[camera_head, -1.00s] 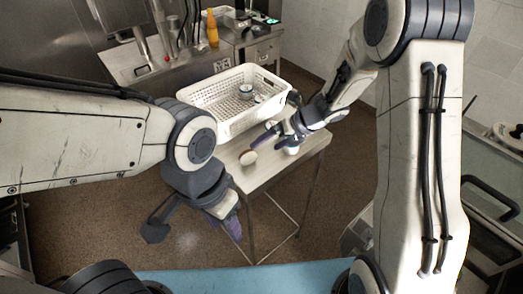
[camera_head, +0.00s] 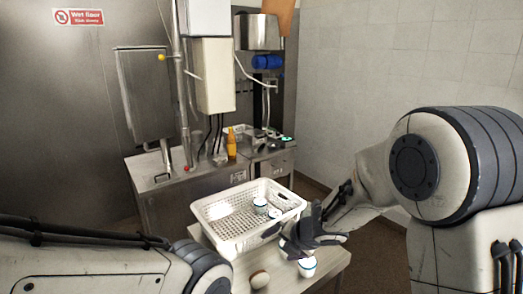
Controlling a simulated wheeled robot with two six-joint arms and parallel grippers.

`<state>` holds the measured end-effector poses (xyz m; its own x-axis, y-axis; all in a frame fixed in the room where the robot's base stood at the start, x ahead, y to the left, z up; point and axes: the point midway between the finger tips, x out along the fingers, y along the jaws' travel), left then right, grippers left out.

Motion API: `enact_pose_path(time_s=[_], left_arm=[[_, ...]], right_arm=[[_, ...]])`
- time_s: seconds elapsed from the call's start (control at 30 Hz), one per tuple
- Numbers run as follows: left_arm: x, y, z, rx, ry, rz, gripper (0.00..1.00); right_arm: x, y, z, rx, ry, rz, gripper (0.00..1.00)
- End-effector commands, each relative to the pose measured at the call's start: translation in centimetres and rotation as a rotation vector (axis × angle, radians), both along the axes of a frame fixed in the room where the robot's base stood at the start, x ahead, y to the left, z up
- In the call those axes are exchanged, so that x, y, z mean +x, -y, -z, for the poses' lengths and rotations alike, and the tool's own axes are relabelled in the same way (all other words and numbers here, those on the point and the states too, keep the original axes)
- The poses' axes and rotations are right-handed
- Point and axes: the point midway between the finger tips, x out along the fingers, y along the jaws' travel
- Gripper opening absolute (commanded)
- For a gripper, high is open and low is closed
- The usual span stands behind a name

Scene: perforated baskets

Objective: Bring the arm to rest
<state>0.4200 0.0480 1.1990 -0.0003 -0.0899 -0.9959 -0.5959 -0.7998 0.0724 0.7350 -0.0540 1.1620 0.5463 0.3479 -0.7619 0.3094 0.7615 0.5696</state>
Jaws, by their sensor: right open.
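Small white jars with dark bands (camera_head: 260,205) are in the basket. An orange bottle (camera_head: 231,145) stands on the steel counter behind.

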Motion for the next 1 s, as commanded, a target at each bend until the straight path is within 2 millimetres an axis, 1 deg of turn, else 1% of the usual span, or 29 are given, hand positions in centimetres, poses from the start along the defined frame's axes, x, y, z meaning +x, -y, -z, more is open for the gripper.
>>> enact_pose_path(time_s=[0.03, 0.07, 0.1, 0.17, 0.2, 0.27, 0.3, 0.37, 0.4, 0.47, 0.5, 0.6, 0.7, 0.77, 1.0], left_arm=[[0.0, 0.0, 1.1, 0.000, 0.000, 0.000, 0.50], [0.0, 0.0, 1.4, 0.000, 0.000, -0.001, 0.50], [0.0, 0.0, 1.8, 0.000, 0.000, -0.001, 0.50], [0.0, 0.0, 2.3, 0.000, 0.000, -0.001, 0.50], [0.0, 0.0, 2.7, 0.000, 0.000, -0.001, 0.50], [0.0, 0.0, 3.3, 0.000, 0.000, -0.002, 0.50], [0.0, 0.0, 3.7, 0.000, 0.000, -0.002, 0.50], [0.0, 0.0, 4.2, 0.000, 0.000, -0.002, 0.50], [0.0, 0.0, 4.5, 0.000, 0.000, -0.002, 0.50], [0.0, 0.0, 4.9, 0.000, 0.000, -0.003, 0.50], [0.0, 0.0, 5.1, 0.000, 0.000, -0.003, 0.50], [0.0, 0.0, 5.4, 0.000, 0.000, -0.003, 0.50], [0.0, 0.0, 5.5, 0.000, 0.000, -0.003, 0.50], [0.0, 0.0, 5.6, 0.000, 0.000, -0.003, 0.50], [0.0, 0.0, 5.5, 0.000, 0.000, -0.003, 0.50]], right_arm=[[-0.9, -0.3, -0.5, 0.047, -0.021, 0.161, 1.00], [-1.5, -0.2, -0.9, 0.079, -0.043, 0.267, 1.00], [-2.6, -0.1, -1.1, 0.124, -0.076, 0.405, 1.00], [-4.8, 0.3, -1.3, 0.194, -0.136, 0.611, 1.00], [-6.6, 0.4, -1.2, 0.243, -0.183, 0.745, 1.00], [-9.8, 0.6, -0.8, 0.309, -0.266, 0.946, 1.00], [-12.1, 0.7, -0.4, 0.349, -0.328, 1.075, 1.00], [-16.0, 0.6, 0.2, 0.396, -0.427, 1.259, 1.00], [-18.5, 0.5, 0.7, 0.418, -0.495, 1.372, 1.00], [-22.2, 0.2, 1.2, 0.435, -0.592, 1.521, 1.00], [-24.3, 0.0, 1.5, 0.437, -0.649, 1.605, 1.00], [-28.4, -0.4, 1.8, 0.427, -0.759, 1.757, 1.00], [-30.7, -0.6, 1.9, 0.412, -0.820, 1.842, 1.00], [-31.4, -0.6, 1.9, 0.404, -0.839, 1.866, 1.00], [-31.5, -0.6, 1.8, 0.403, -0.844, 1.876, 1.00]])
